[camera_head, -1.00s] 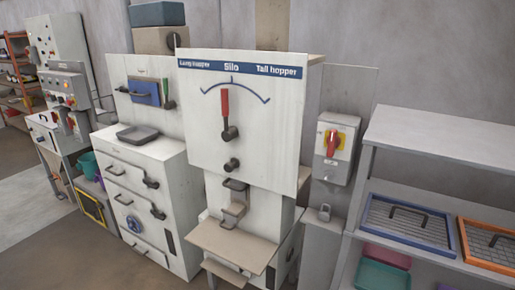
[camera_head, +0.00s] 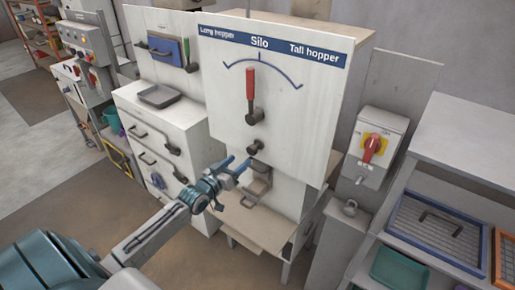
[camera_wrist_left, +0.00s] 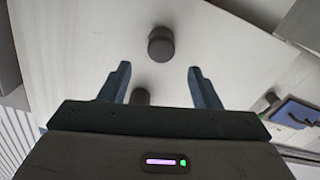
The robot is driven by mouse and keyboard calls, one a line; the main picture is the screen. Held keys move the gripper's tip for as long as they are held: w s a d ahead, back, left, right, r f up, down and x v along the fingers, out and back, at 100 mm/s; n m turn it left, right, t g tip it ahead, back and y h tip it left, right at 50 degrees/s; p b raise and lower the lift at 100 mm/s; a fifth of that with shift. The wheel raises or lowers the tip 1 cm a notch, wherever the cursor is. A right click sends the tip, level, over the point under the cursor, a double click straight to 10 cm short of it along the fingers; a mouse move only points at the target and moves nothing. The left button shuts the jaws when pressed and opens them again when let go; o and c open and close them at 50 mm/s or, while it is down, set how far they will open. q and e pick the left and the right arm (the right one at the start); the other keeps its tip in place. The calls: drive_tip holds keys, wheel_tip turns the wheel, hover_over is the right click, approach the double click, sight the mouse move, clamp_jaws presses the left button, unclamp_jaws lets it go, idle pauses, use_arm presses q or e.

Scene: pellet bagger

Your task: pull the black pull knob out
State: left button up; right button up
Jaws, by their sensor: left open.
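The black pull knob (camera_head: 255,147) sticks out of the white front panel below the red-handled lever (camera_head: 251,90). My left gripper (camera_head: 236,167) is open and empty, in front of the panel, just below and left of the knob in the head view. In the left wrist view the round dark knob (camera_wrist_left: 161,43) lies beyond the two blue-grey fingertips (camera_wrist_left: 158,70), apart from them. A second dark stub (camera_wrist_left: 140,97) shows between the fingers, partly hidden by the gripper body. My right gripper is not in view.
A brown handle block (camera_head: 258,183) and a beige shelf (camera_head: 250,222) sit below the knob. A grey switch box with a red handle (camera_head: 373,148) stands to the right, beside a rack with trays (camera_head: 440,225). A drawer cabinet (camera_head: 165,135) stands left.

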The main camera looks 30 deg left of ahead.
sight(250, 152)
use_arm(q)
drive_tip(key=w+b, duration=0.2)
drive_tip(key=w, duration=0.1)
drive_tip(key=shift+d+f, duration=0.15)
drive_tip(key=shift+f, duration=0.05)
drive_tip(key=w+b, duration=0.1)
drive_tip(key=w, duration=0.4)
drive_tip(key=shift+w+b, duration=0.2)
drive_tip(key=shift+b, duration=0.1)
drive_tip(key=shift+w+d+r, duration=0.1)
drive_tip(key=shift+w+d, duration=0.05)
drive_tip(key=shift+w, duration=0.35)
drive_tip(key=shift+c, duration=0.5)
drive_tip(key=c, duration=1.1)
clamp_jaws()
